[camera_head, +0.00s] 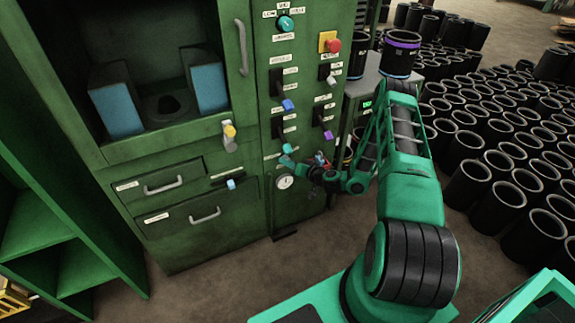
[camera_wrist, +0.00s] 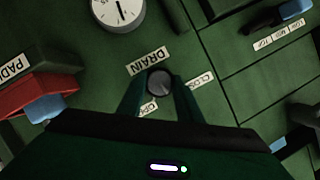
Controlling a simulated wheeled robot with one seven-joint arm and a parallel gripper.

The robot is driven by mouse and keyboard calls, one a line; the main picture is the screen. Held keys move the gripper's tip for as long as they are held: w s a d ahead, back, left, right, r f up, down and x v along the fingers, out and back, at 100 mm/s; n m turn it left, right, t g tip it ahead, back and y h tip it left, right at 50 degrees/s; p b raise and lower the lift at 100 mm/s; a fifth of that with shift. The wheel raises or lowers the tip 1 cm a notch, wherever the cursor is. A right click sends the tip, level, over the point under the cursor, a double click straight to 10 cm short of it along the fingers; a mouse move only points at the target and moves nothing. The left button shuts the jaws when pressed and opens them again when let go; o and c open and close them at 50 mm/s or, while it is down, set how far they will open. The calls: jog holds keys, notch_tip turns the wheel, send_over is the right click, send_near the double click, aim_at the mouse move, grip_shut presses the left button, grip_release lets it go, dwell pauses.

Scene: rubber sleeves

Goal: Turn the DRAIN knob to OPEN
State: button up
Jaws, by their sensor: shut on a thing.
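The DRAIN knob (camera_wrist: 159,81) is a small round dark knob with a grey face on the green panel. The DRAIN label (camera_wrist: 148,61) is above it in the wrist view. An OPEN label (camera_wrist: 148,108) is at its lower left and a CLOSE label (camera_wrist: 199,82) at its right, both partly covered by my fingers. My gripper (camera_wrist: 160,92) is shut on the knob, one finger on each side. In the head view my gripper (camera_head: 316,173) is at the low right part of the cabinet front, and the knob cannot be made out. The knob's pointer direction is unclear.
A round gauge (camera_head: 284,182) is close beside my gripper. A red part (camera_wrist: 38,95) with a blue piece is at the left of the wrist view. A blue-tipped lever (camera_wrist: 293,9) is at upper right. Black sleeves (camera_head: 505,201) crowd the floor at right.

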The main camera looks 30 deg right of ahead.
jog(key=m+t+y, duration=0.1)
jog(key=m, duration=0.1)
jog(key=m+y, duration=0.1)
jog(key=m, duration=0.2)
jog(key=f+m+t+y, duration=0.1)
jog(key=m, duration=0.2)
jog(key=shift+s+d+t, duration=0.15)
jog(key=shift+d+t, duration=0.05)
jog(key=shift+t, duration=0.1)
jog(key=shift+m+y, duration=0.3)
jog(key=shift+m, duration=0.2)
jog(key=o, duration=1)
jog(key=shift+r, duration=0.15)
jog(key=v, duration=1)
jog(key=shift+s+d, duration=0.15)
jog(key=shift+s, duration=0.15)
